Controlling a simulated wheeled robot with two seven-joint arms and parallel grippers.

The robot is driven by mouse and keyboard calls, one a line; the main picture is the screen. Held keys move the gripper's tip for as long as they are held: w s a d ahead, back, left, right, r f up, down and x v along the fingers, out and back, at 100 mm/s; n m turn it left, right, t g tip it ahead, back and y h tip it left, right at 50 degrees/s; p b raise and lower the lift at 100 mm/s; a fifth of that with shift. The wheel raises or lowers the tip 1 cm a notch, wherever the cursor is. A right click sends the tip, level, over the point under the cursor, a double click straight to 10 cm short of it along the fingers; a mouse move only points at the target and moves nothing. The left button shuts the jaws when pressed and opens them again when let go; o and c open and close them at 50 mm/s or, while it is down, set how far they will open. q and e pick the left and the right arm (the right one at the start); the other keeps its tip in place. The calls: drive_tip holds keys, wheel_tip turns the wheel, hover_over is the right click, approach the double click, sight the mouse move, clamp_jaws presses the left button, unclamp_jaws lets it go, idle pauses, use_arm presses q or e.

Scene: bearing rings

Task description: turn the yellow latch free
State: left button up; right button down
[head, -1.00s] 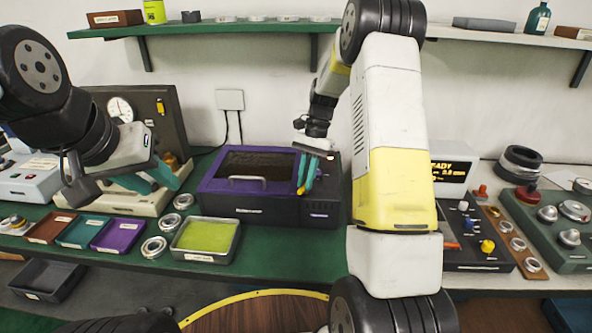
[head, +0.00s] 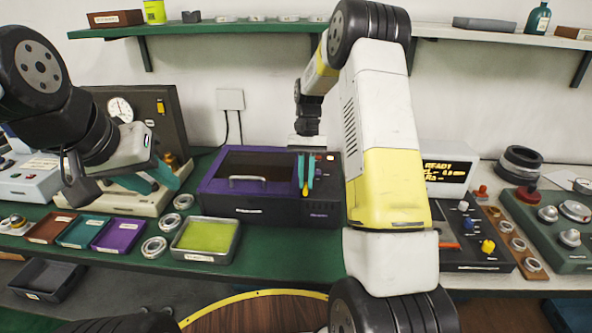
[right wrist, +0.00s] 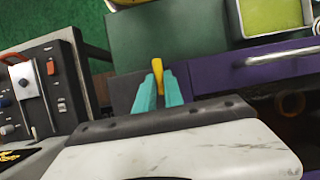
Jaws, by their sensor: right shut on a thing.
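The yellow latch (head: 305,190) is on the right part of the purple-topped machine (head: 215,184), beside its lid. In the right wrist view the latch (right wrist: 158,74) is a narrow yellow bar between my teal fingertips. My right gripper (head: 306,183) points down and is shut on the latch; in the right wrist view its fingertips (right wrist: 157,82) sit on both sides of the bar. The latch's lower end at the fingers is partly hidden. My left gripper (head: 163,184) is away at the left, its teal fingers seen from the side, so its opening is unclear.
The lid has a metal handle (head: 248,181). A tray with a yellow-green pad (head: 206,238) stands in front of the machine. Small coloured trays (head: 111,235) and metal rings (head: 154,247) lie to the left. A control box (head: 470,240) stands right of my right arm.

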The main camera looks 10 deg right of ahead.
drive_tip(key=c, duration=1.4)
unclamp_jaws()
drive_tip(key=shift+c, duration=0.2)
drive_tip(key=v, duration=0.7)
drive_tip(key=shift+w+r, duration=0.2)
drive_tip(key=shift+r, duration=0.15)
